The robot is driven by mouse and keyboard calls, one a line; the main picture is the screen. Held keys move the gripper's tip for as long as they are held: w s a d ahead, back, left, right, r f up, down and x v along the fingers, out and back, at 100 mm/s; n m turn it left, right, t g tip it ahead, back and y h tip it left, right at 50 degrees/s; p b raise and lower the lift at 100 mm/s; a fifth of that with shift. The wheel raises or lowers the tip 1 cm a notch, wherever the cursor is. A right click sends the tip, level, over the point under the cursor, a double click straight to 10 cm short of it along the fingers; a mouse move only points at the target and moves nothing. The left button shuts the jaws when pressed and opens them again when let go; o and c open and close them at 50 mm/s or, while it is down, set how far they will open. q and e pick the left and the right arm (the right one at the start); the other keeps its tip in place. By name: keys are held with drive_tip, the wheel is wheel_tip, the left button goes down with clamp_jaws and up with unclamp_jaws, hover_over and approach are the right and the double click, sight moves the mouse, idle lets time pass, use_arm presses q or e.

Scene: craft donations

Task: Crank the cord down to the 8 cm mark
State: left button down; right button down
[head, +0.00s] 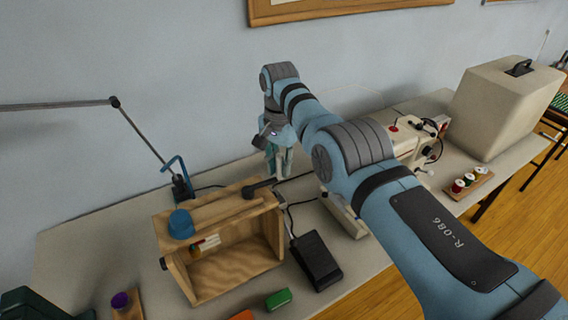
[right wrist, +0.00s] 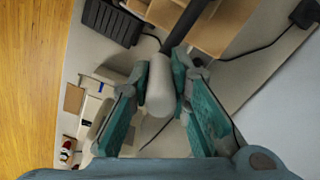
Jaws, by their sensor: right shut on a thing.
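A wooden box (head: 232,272) with an open front stands on the table. A dark crank arm (head: 258,187) sticks out at its upper right and ends in a pale grip. My right gripper (head: 278,160) is at that grip, behind the box. In the right wrist view, my right gripper's teal fingers (right wrist: 161,88) are shut on the pale rounded crank handle (right wrist: 159,103), with the dark crank arm (right wrist: 188,22) running up from it. A small pale card with coloured marks (head: 206,245) is inside the box; its marks are too small to read. I cannot make out the cord. My left gripper is not in view.
A black pedal (head: 316,262) lies right of the box, a green block (head: 278,299) in front. A sewing machine (head: 405,140), thread spools (head: 469,180) and a beige case (head: 503,108) stand farther right.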

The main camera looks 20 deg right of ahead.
drive_tip(key=shift+s, duration=0.25)
drive_tip(key=c, duration=1.5)
unclamp_jaws()
drive_tip(key=shift+d, duration=0.15)
